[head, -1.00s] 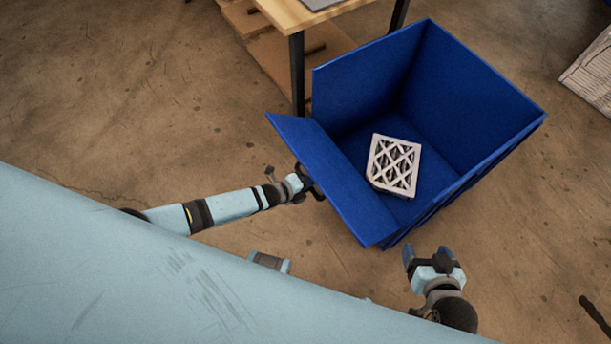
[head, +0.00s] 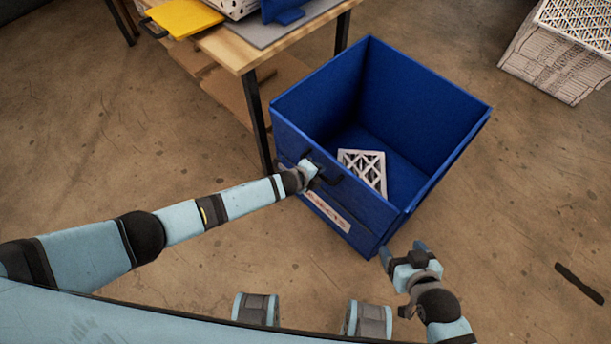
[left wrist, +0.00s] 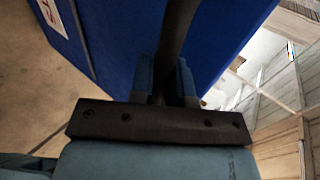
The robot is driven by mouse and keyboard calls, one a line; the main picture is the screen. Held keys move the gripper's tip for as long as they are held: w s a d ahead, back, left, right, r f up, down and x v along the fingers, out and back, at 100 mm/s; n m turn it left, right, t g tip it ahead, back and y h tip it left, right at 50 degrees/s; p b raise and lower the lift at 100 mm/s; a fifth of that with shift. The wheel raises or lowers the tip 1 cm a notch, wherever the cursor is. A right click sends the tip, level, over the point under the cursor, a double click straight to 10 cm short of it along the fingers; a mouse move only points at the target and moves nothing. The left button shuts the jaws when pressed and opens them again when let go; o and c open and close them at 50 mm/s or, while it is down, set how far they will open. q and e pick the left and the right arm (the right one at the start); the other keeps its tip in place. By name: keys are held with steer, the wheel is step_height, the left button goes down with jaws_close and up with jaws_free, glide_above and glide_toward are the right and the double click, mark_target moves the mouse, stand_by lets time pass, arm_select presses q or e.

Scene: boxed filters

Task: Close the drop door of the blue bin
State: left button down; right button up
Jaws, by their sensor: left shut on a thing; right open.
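The blue bin (head: 425,100) stands on the floor in the middle of the head view. Its drop door (head: 372,212) is the near wall, with a black handle and a white label with red lettering; it stands upright, about in line with the side walls. My left gripper (head: 314,172) is at the door's top edge. In the left wrist view its fingers (left wrist: 172,82) are shut on the dark handle bar (left wrist: 178,30), with the blue door behind. My right gripper (head: 405,250) is open and empty, near the bin's front right corner.
A white lattice-faced filter (head: 364,168) lies inside the bin. A wooden table (head: 240,50) with a yellow item (head: 185,17) stands behind left. A box with a lattice top (head: 555,60) is at the far right.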

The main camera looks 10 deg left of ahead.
arm_select(q)
steer(key=shift+w+d+r, duration=0.15)
steer(key=shift+w+d, duration=0.4)
steer(key=shift+w, duration=0.15)
arm_select(e)
steer(key=shift+w+a+r, duration=0.25)
steer(key=shift+w+a, duration=0.05)
steer(key=shift+a, duration=0.1)
arm_select(q)
steer(key=shift+w+d+r, duration=0.1)
steer(key=shift+d+r, duration=0.05)
steer(key=c, duration=1.5)
jaws_free()
steer(key=o, duration=0.4)
steer(key=shift+w+d, duration=0.1)
arm_select(e)
steer(key=shift+w+d, duration=0.1)
